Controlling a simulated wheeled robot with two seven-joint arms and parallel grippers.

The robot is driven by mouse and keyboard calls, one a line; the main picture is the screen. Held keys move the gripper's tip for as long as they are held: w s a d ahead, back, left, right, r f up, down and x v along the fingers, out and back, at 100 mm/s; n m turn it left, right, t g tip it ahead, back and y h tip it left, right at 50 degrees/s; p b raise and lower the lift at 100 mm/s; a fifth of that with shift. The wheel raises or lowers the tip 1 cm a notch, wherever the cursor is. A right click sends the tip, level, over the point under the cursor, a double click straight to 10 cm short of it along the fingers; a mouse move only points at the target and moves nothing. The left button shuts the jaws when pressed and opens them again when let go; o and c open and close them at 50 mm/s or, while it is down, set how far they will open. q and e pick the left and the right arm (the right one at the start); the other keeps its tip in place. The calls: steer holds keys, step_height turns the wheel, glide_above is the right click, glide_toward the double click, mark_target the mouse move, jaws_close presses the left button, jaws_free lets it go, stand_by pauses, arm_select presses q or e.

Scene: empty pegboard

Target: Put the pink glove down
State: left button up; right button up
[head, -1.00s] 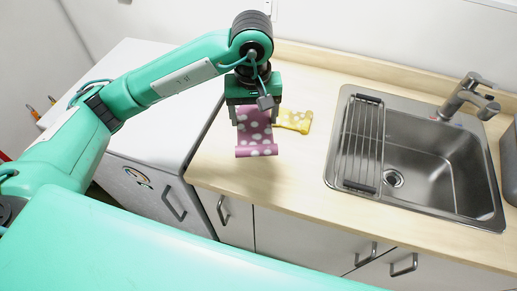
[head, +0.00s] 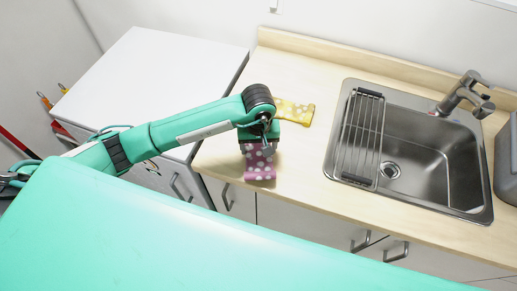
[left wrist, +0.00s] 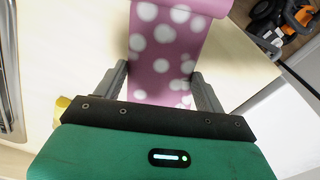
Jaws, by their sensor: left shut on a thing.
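The pink glove (head: 260,163) with white dots hangs from my left gripper (head: 259,147) over the front left part of the wooden counter. In the left wrist view the pink glove (left wrist: 164,50) lies between the two grey fingers of my left gripper (left wrist: 160,88), which is shut on it. Its far end curls. Whether its lower end touches the counter I cannot tell. My right gripper is not in view.
A yellow dotted glove (head: 294,111) lies on the counter (head: 300,160) just behind my left gripper. A steel sink (head: 430,160) with a drying rack (head: 358,138) and faucet (head: 465,95) is to the right. Counter between glove and sink is clear. A white cabinet (head: 150,75) stands left.

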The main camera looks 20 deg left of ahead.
mark_target(259, 150)
arm_select(q)
step_height(259, 150, down, 2)
steer(key=shift+f+p, duration=0.2)
steer(key=shift+p, duration=0.25)
steer(key=shift+f, duration=0.35)
steer(key=shift+f, duration=0.1)
steer(key=shift+f+b, duration=0.1)
steer(key=shift+b, duration=0.2)
steer(key=o, duration=1.1)
